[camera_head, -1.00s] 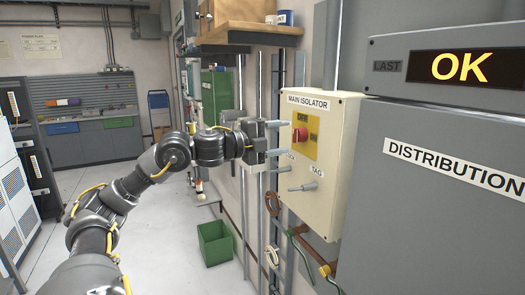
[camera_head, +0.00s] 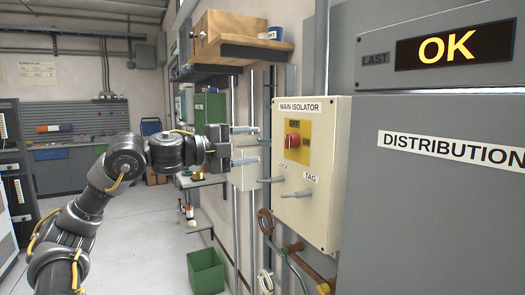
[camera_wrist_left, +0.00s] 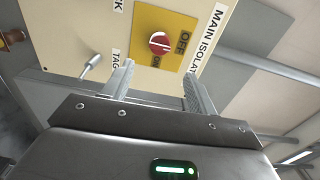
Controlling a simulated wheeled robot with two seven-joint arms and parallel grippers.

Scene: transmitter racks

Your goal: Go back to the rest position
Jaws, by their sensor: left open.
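My left gripper (camera_head: 257,143) is open and empty, its two fingers pointing right toward the cream MAIN ISOLATOR box (camera_head: 325,215), with a gap between them and the box. The box has a red rotary knob (camera_head: 292,140) on a yellow plate (camera_head: 301,153). Below it, one metal peg (camera_head: 271,181) is by the partly hidden LOCK label and another (camera_head: 298,193) by TAG. In the left wrist view the open fingers (camera_wrist_left: 157,72) stand apart with nothing between them; the red knob (camera_wrist_left: 159,43) lies beyond. My right gripper is not in view.
A grey DISTRIBUTION cabinet (camera_head: 430,220) with an OK display (camera_head: 447,49) stands at right. A wooden shelf (camera_head: 240,48) is above my arm, a green bin (camera_head: 206,271) on the floor below. Pipes run down the wall. Open floor (camera_head: 135,240) lies at left.

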